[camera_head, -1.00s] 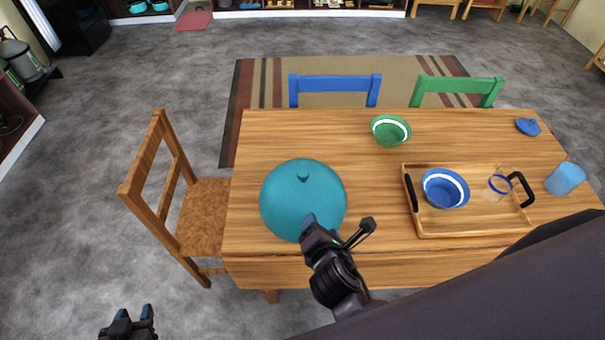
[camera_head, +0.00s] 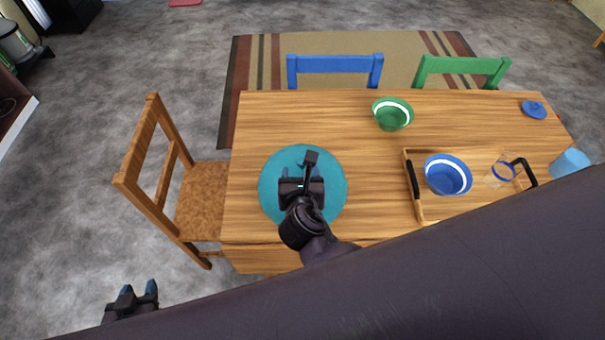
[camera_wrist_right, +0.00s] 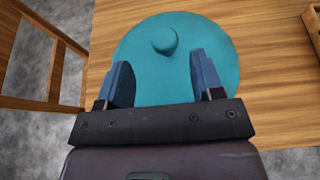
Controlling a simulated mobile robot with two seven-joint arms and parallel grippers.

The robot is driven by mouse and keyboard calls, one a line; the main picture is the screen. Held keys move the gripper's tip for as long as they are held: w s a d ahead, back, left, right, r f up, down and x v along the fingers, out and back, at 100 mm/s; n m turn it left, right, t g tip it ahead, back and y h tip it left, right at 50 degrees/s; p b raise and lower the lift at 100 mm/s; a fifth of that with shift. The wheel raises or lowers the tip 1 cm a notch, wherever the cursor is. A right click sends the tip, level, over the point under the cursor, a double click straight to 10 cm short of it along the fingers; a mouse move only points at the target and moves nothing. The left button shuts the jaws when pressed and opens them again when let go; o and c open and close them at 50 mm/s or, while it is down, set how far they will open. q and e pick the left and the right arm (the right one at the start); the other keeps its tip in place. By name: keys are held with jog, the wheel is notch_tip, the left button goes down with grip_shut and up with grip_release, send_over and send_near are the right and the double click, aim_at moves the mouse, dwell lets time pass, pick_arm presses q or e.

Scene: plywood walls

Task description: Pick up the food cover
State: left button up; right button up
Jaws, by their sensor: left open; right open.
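The teal food cover (camera_head: 333,196) is a dome that sits on the left part of the wooden table. Its round knob shows in the right wrist view (camera_wrist_right: 164,40), a little beyond my fingertips and between their lines. My right gripper (camera_head: 301,172) is above the cover and hides part of it in the head view. In the right wrist view its two blue fingers (camera_wrist_right: 160,75) are spread apart with nothing between them. My left gripper (camera_head: 139,291) is open and empty at the lower left, over the floor and away from the table.
A wooden tray (camera_head: 431,214) with a blue bowl (camera_head: 447,177) and a clear cup (camera_head: 500,174) stands to the right. A green bowl (camera_head: 392,114) is at the back. A wooden chair (camera_head: 150,150) stands left of the table. The table between cover and tray is clear.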

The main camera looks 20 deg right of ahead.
jog(key=shift+d+x, duration=0.15)
jog(key=shift+x, duration=1.15)
jog(key=shift+d+x, duration=0.1)
jog(key=shift+x, duration=1.25)
jog(key=shift+r, duration=0.1)
grip_shut()
